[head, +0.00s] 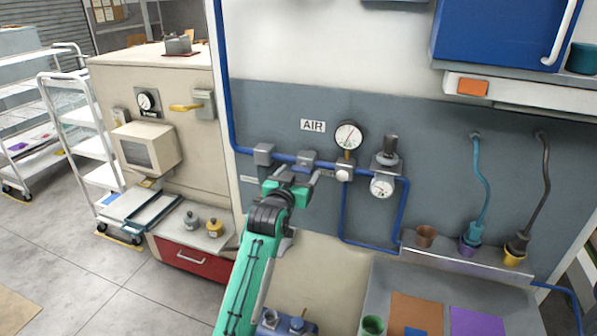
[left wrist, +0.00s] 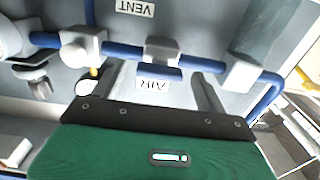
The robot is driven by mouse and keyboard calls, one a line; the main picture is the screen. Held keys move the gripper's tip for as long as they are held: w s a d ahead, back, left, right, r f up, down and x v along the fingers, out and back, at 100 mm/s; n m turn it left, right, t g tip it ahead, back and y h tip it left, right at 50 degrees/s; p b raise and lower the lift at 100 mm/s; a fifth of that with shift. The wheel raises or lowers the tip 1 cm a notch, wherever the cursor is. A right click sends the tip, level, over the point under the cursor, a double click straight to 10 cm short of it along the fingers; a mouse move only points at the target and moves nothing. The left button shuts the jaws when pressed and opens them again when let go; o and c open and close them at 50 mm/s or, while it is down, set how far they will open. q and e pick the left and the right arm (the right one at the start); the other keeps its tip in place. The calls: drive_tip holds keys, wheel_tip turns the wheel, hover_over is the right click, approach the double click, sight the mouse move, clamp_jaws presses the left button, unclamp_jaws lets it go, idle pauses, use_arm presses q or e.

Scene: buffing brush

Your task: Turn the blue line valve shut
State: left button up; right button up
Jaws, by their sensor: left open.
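The blue line (head: 332,163) runs across the grey wall panel under an AIR sign. Its valve (head: 307,158) is a grey block with a blue part on it. In the left wrist view the valve (left wrist: 162,50) sits just beyond and between my finger ends, with its blue handle (left wrist: 160,71) lying along the pipe. My left gripper (head: 292,177), on a green arm, is open below the valve. In the left wrist view the fingers (left wrist: 157,75) are spread and empty, apart from the valve. Contact is not visible. My right gripper is not in view.
A round gauge (head: 348,135) and a regulator with a small gauge (head: 382,187) are right of the valve. A grey pipe block (head: 264,154) is to its left. A bench with coloured pads (head: 417,312) lies below. A beige machine (head: 165,110) stands at left.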

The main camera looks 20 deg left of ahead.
use_arm(q)
drive_tip(key=shift+w, duration=0.15)
drive_tip(key=c, duration=1)
